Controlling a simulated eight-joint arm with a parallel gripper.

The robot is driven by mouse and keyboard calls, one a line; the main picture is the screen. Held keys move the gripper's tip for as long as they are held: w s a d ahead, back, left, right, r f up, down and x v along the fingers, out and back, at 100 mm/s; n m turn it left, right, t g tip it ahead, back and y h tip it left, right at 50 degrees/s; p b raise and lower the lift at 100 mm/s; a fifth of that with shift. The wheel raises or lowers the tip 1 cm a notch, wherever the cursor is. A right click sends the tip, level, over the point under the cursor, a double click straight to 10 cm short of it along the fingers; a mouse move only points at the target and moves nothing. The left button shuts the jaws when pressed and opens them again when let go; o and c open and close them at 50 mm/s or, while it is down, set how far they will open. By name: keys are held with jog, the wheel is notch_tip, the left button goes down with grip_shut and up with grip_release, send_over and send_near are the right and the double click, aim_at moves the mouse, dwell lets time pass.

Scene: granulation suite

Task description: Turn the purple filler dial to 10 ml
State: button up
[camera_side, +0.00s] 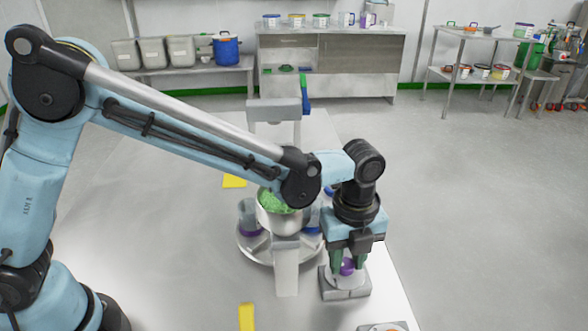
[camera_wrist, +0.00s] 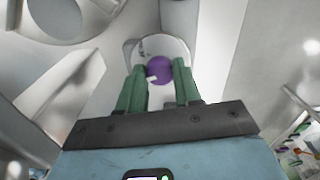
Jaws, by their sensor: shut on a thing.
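The purple filler dial (camera_side: 347,267) sits on a grey-white block at the right edge of the table. It also shows in the wrist view (camera_wrist: 160,70), round, with a small white pointer on its left side and a pale scale plate (camera_wrist: 141,47) around it. The scale marks are too small to read. My gripper (camera_side: 348,266) has its green fingers on both sides of the dial and is shut on it. In the wrist view the fingertips (camera_wrist: 159,73) partly cover the dial's sides.
A machine with a bowl of green granules (camera_side: 277,200) stands left of my gripper, on a round tray. Yellow pieces (camera_side: 246,317) lie on the table (camera_side: 180,260). Another grey block (camera_side: 383,327) is at the bottom edge. Open floor lies to the right.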

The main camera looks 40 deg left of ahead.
aim_at(346, 262)
jog(key=shift+n, duration=0.3)
jog(key=shift+c, duration=0.3)
jog(key=shift+n, duration=2.7)
jog(key=o, duration=1)
jog(key=shift+o, duration=0.2)
notch_tip(346, 262, up, 12)
